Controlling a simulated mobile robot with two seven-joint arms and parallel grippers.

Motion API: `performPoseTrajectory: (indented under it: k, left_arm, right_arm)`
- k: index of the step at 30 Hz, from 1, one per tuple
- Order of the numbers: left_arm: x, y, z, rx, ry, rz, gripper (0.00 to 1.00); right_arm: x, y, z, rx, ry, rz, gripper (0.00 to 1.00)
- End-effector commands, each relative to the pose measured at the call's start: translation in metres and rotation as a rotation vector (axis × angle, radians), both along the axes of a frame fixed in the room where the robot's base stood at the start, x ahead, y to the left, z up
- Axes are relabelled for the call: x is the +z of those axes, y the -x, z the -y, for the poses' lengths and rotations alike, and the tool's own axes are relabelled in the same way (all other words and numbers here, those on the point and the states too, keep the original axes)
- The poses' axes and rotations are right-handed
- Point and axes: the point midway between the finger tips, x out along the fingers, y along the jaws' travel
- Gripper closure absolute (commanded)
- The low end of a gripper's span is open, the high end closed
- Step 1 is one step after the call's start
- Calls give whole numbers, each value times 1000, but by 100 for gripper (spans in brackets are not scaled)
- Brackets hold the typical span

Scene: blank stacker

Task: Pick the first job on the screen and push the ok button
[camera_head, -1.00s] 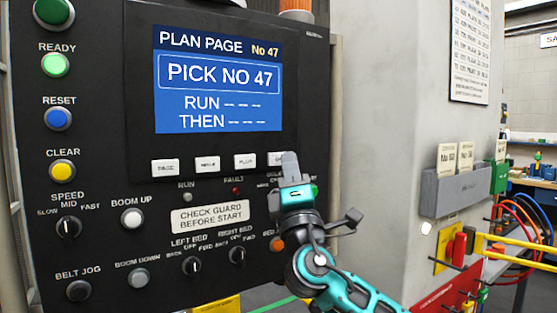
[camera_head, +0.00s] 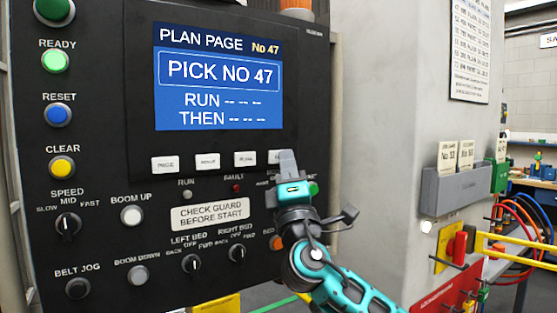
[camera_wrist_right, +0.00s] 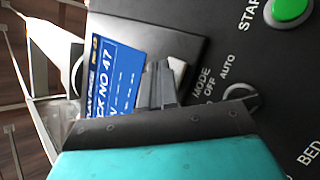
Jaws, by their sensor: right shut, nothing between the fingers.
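The screen (camera_head: 219,78) on the black control panel reads "PLAN PAGE No 47", "PICK NO 47", with RUN and THEN lines that show only dashes. It shows at an angle in the right wrist view (camera_wrist_right: 112,85). A row of white buttons lies below the screen, among them a left one (camera_head: 165,164) and a third one (camera_head: 245,159). My right gripper (camera_head: 287,158) is shut and empty, its fingertips over the rightmost white button, which they mostly hide. Whether they touch it I cannot tell. In the right wrist view the fingers (camera_wrist_right: 157,84) point toward the screen's lower edge. My left gripper is out of view.
A green READY button (camera_head: 55,61), a blue RESET button (camera_head: 58,115) and a yellow CLEAR button (camera_head: 61,168) line the panel's left side. Knobs and a boom-up button (camera_head: 131,215) sit below. A grey card holder (camera_head: 455,190) hangs on the right.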

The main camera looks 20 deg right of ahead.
Motion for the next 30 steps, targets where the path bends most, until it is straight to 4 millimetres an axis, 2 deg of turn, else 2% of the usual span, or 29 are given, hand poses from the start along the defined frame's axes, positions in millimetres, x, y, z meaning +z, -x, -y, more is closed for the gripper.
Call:
performPoseTrajectory:
  k: [30]
  left_arm:
    - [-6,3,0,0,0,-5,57]
  right_arm:
    - [1,-7,-1,0,1,1,100]
